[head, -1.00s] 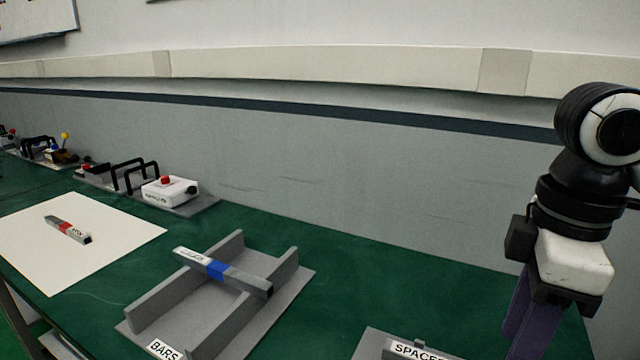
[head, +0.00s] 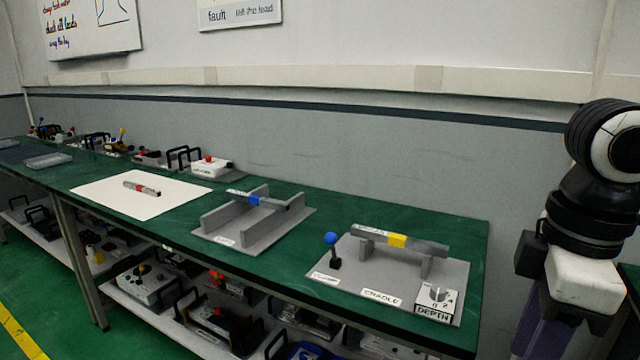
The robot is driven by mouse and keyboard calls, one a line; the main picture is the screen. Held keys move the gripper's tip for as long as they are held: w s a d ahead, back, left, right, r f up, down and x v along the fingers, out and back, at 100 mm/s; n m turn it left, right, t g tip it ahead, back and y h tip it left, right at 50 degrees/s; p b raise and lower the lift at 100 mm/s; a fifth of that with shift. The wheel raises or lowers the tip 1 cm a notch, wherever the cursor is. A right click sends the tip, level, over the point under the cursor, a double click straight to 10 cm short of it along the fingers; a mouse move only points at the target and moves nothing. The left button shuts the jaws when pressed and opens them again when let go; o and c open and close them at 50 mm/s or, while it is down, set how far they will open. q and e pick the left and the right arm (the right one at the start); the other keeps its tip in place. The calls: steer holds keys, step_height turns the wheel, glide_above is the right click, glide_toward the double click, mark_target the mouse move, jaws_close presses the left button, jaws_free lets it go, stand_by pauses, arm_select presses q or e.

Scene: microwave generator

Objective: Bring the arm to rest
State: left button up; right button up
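My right arm stands at the right edge of the head view, raised. Its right gripper (head: 541,325) hangs down at the bottom of the picture, in front of the bench end. The fingertips are cut off or hidden, so I cannot tell whether it is open or shut. My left arm and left gripper are not in view.
A green bench (head: 330,217) runs along the wall. On it are a white sheet (head: 110,205) with a red-banded bar (head: 142,189), a grey rack (head: 232,233) with a blue-banded bar (head: 257,200), and a cradle plate (head: 345,275) with a yellow-banded bar (head: 397,240) and blue-knobbed lever (head: 331,240).

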steer(key=w+a+f+m+t+y, duration=0.2)
steer(key=w+a+f+y, duration=0.25)
steer(key=a+f, duration=0.6)
steer(key=w+a+f+m+t+y, duration=0.25)
steer(key=w+a+f, duration=0.4)
steer(key=f, duration=0.75)
steer(key=s+d+f+m+t+h, duration=0.1)
steer(key=s+f+m+t, duration=0.1)
steer(key=s+f, duration=0.3)
steer(key=s+d+f+m+t+h, duration=0.1)
steer(key=s+d+f+m, duration=0.1)
steer(key=f, duration=0.5)
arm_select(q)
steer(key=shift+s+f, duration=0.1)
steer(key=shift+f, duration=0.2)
arm_select(e)
steer(key=s+d+f+h, duration=0.1)
steer(key=s+d+f, duration=0.2)
steer(key=s, duration=0.3)
steer(key=s+d+f+m+h, duration=0.1)
steer(key=s+d+f+h, duration=0.1)
steer(key=s+f, duration=0.3)
steer(key=shift+s+d, duration=0.4)
steer(key=shift+d, duration=0.45)
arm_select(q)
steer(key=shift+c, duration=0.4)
arm_select(e)
steer(key=shift+t, duration=0.35)
steer(key=shift+c, duration=0.4)
